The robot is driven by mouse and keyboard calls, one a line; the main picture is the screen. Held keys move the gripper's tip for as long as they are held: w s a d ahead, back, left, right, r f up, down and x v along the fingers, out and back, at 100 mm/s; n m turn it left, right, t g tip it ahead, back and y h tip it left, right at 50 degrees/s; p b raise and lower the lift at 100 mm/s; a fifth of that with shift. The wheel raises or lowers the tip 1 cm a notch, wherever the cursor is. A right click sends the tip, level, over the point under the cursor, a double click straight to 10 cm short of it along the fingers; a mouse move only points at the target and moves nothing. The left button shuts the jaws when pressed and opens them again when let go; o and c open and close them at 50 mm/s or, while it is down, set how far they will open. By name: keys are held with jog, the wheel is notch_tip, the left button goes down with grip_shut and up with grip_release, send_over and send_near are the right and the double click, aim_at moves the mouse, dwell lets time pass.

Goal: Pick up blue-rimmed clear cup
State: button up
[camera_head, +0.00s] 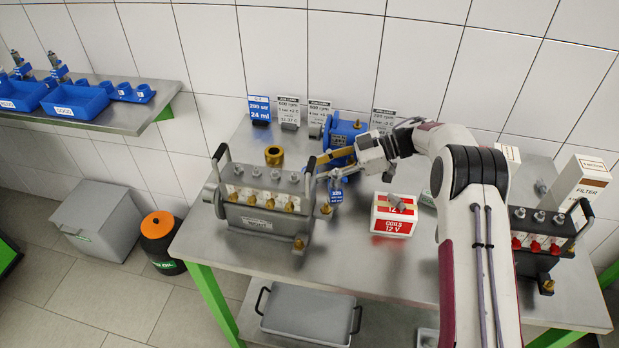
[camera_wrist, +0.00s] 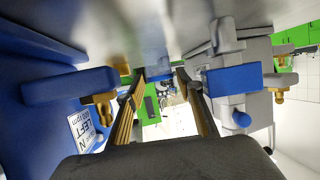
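I cannot pick out a blue-rimmed clear cup for certain in either view. In the wrist view a small blue strip (camera_wrist: 158,76) shows between the fingertips, too small to tell what it is. My gripper (camera_wrist: 160,80) has its brown fingers apart, with the far room visible between them. In the head view my gripper (camera_head: 322,164) reaches left between the grey pump (camera_head: 266,212) and the blue pump (camera_head: 343,128). The blue pump's side with a LEFT label (camera_wrist: 86,128) is close on the left in the wrist view. A grey body with a blue tag (camera_wrist: 234,80) is on the right.
A red and white 12 V box (camera_head: 394,214) stands on the metal table below my arm. A brass ring (camera_head: 274,155) is behind the grey pump. Several cards (camera_head: 289,110) stand along the wall. A pump with red fittings (camera_head: 538,240) and a filter box (camera_head: 580,184) are at right.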

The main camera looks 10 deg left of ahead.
jog(key=shift+c, duration=0.4)
jog(key=c, duration=0.8)
jog(key=shift+r, duration=0.1)
jog(key=shift+r, duration=4.95)
